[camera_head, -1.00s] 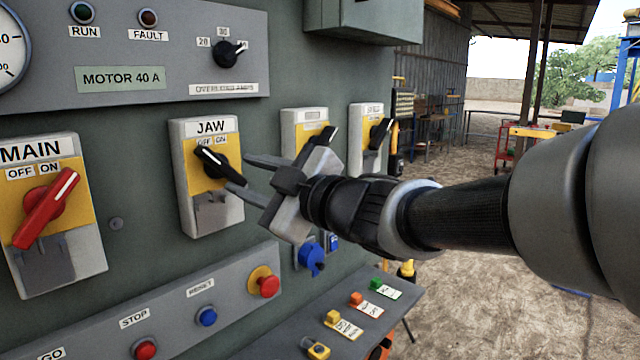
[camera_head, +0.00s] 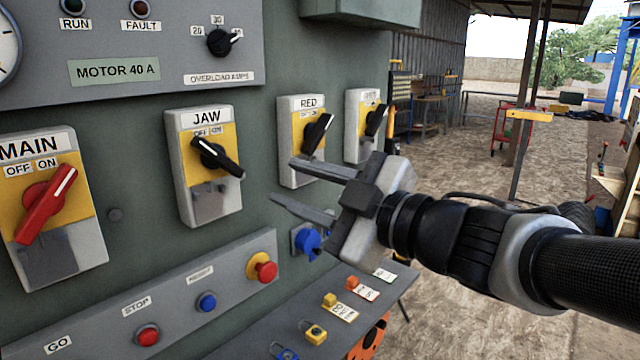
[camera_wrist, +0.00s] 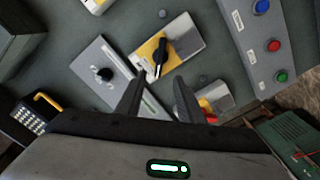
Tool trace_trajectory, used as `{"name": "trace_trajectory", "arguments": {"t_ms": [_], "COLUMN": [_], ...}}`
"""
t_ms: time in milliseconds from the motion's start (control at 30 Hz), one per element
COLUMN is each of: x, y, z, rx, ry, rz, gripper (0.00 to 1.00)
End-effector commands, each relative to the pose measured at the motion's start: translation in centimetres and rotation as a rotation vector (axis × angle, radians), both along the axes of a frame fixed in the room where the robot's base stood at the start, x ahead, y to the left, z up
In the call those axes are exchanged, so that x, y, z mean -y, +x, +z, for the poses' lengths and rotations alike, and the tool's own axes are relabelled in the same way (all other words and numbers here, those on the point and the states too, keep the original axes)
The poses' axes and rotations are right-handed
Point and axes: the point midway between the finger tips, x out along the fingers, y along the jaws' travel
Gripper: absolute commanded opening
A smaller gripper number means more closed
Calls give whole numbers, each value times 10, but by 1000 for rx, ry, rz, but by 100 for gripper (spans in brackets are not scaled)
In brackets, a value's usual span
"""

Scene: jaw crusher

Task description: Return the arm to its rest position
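My gripper (camera_head: 283,182) is open and empty, its two fingers apart and pointing left toward the panel. The handle slants from upper left to lower right. In the wrist view the open gripper (camera_wrist: 158,82) shows with nothing between its fingers. The JAW switch shows beyond them (camera_wrist: 186,38). My arm reaches in from the right edge.
The red-handled MAIN switch (camera_head: 46,205) is at the left. A button strip (camera_head: 105,322) runs below the switches. A sloped ledge (camera_head: 250,340) with padlocks and tags lies under my gripper. A grey box (camera_head: 362,12) juts out above. Open yard ground (camera_head: 480,185) lies to the right.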

Motion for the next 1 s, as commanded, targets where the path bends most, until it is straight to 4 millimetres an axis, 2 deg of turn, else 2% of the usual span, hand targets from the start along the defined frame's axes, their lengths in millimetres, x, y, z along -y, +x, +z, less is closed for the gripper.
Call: {"name": "trace_trajectory", "arguments": {"t_ms": [67,167,267,300,400,500,600,667,800,900,1000], "x": [8,36,89,113,168,200,210,209,194,177,176], "y": [6,25,44,47,37,8,-26,-48,-98,-132,-133], "z": [1,3,-3,-11,-42,-81,-116,-134,-167,-183,-147], "rx": [-7,-40,-130,-187,-369,-578,-777,-889,-1134,-1297,-1305], "ry": [6,27,69,91,143,185,215,229,244,247,245], "rz": [-45,-199,-447,-556,-802,-978,-1085,-1124,-1168,-1169,-1168], "gripper": [34,34,34,34,34,34,34,34,34,34,34]}}
